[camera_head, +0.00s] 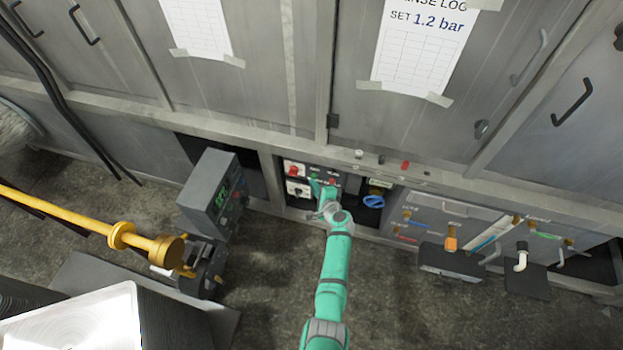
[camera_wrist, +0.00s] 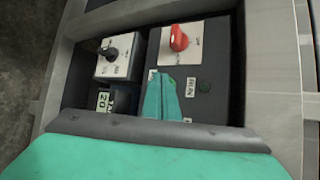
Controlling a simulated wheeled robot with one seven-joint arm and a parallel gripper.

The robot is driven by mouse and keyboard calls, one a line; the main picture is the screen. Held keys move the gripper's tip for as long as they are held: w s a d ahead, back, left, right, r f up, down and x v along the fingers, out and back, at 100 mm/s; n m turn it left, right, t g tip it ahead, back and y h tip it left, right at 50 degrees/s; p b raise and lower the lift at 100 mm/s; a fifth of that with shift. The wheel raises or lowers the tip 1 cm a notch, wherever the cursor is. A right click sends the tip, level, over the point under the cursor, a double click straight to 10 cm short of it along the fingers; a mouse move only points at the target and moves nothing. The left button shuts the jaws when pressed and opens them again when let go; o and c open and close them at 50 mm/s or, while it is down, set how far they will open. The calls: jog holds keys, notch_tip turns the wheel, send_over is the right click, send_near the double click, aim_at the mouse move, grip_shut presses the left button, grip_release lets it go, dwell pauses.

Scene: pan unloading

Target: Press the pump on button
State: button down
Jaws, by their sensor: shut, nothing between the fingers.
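The control panel (camera_wrist: 215,60) sits in a recess of the grey cabinet wall. It carries a red rotary knob (camera_wrist: 179,38) and a small dark green round button or lamp (camera_wrist: 205,87) with a white label beside it. My gripper (camera_wrist: 165,80) is shut and empty, its teal fingers pointing at the panel just left of the green round part. The fingers cover part of the panel, and I cannot tell whether they touch it. In the head view, my gripper (camera_head: 322,188) reaches into the recess. I cannot read which control is the pump on button.
A box with a black knob (camera_wrist: 108,50) and a small green display showing 20 (camera_wrist: 104,99) lie left of the panel. Valves and a blue coil (camera_head: 373,201) are right.

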jog(key=shift+w+a, duration=0.2)
jog(key=shift+a, duration=0.2)
jog(key=shift+w, duration=0.4)
jog(key=s, duration=0.3)
jog(key=shift+d, duration=0.3)
jog(key=shift+a, duration=0.1)
dwell(0.4)
jog(key=shift+s+a, duration=0.25)
jog(key=shift+s, duration=0.95)
jog(key=shift+s+a, duration=0.25)
jog(key=shift+s, duration=0.9)
